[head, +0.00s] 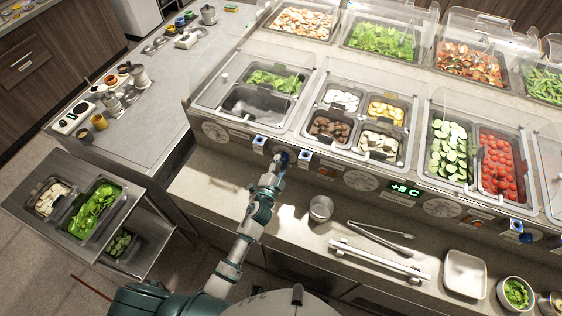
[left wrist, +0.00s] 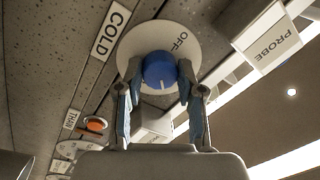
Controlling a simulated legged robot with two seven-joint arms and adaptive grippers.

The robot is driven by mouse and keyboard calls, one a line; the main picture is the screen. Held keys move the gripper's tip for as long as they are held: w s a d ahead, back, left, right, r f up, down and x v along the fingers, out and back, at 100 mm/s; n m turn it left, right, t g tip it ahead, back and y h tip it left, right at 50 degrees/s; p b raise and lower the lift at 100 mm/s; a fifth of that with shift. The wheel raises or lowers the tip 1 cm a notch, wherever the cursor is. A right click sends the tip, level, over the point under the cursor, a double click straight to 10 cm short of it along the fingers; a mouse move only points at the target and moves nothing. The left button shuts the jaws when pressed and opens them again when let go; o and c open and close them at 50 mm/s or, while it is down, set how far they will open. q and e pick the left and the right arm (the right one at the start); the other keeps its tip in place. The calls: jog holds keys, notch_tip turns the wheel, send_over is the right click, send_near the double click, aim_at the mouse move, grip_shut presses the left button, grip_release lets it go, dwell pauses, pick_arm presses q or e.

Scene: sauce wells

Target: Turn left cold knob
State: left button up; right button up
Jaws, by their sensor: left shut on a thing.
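The left cold knob is blue and round, and in the left wrist view the knob (left wrist: 159,68) sits on a white dial plate (left wrist: 150,38) marked OFF, beside a COLD label (left wrist: 110,30). Its white pointer line points toward the bottom of that view. My left gripper (left wrist: 160,96) has one finger on each side of the knob and is shut on it. In the head view, my left gripper (head: 279,163) reaches the front panel of the counter and mostly hides the knob. My right gripper is not in view.
A PROBE label holder (left wrist: 268,38) sits close beside the knob. Another blue knob (head: 526,238) is farther right on the panel, past a green +8 C display (head: 404,190). A metal cup (head: 320,209), tongs (head: 375,238) and a white tray (head: 465,273) stand on the front ledge.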

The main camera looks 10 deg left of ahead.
pick_arm(q)
jog(key=o, duration=1)
jog(key=shift+s+f, duration=0.1)
jog(key=shift+f, duration=0.3)
jog(key=shift+c, duration=0.2)
jog(key=shift+o, duration=0.9)
jog(key=shift+r, duration=0.2)
jog(key=s+a, duration=0.1)
jog(key=s, duration=1)
jog(key=shift+s+a+f, duration=0.3)
jog(key=shift+s+a, duration=0.05)
